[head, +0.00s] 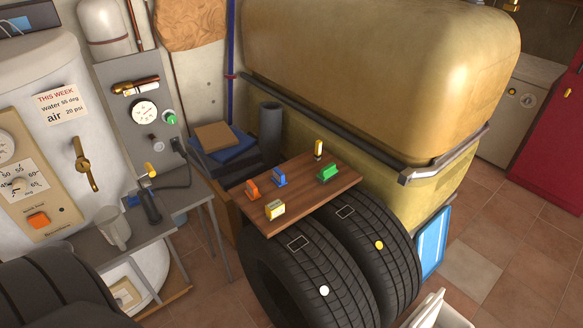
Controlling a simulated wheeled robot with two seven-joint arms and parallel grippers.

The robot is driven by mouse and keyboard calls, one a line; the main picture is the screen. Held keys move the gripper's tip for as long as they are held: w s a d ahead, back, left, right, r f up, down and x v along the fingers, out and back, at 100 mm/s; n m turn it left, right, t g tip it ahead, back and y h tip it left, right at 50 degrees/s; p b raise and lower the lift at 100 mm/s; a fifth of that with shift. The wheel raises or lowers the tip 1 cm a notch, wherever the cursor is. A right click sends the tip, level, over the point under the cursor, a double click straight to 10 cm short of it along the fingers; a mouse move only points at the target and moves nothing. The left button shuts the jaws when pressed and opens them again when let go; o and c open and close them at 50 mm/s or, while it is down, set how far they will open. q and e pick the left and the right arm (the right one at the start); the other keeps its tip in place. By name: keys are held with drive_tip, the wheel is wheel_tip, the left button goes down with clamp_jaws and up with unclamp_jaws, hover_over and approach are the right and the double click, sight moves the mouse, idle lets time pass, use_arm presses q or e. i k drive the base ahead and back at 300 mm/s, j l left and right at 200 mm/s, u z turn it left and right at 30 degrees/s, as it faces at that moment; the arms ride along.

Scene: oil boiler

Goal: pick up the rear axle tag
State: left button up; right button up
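Several small tags stand on a brown wooden board (310,176) that lies over two black tyres. They are an orange tag (252,189), a blue tag (279,178), a green tag (327,172), a yellow tag with a pale face (275,210) near the front edge, and a narrow upright yellow tag (318,150) at the back edge. Any lettering is too small to read, so I cannot tell which is the rear axle tag. Neither of my grippers is in view.
The near tyre (290,270) has a white dot and the far tyre (395,235) a yellow dot; each bears a rectangular outline. A large tan tank (380,70) rises behind the board. A grey bench (185,195) with a corded tool stands left. Tiled floor is open at right.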

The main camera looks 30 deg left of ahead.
sight(278, 177)
drive_tip(key=k+j+u, duration=0.1)
drive_tip(key=j, duration=0.55)
drive_tip(key=k+j, duration=0.1)
drive_tip(key=j, duration=0.6)
drive_tip(key=j+u, duration=0.15)
drive_tip(key=j, duration=0.5)
drive_tip(key=u, duration=0.15)
drive_tip(key=k+l, duration=0.05)
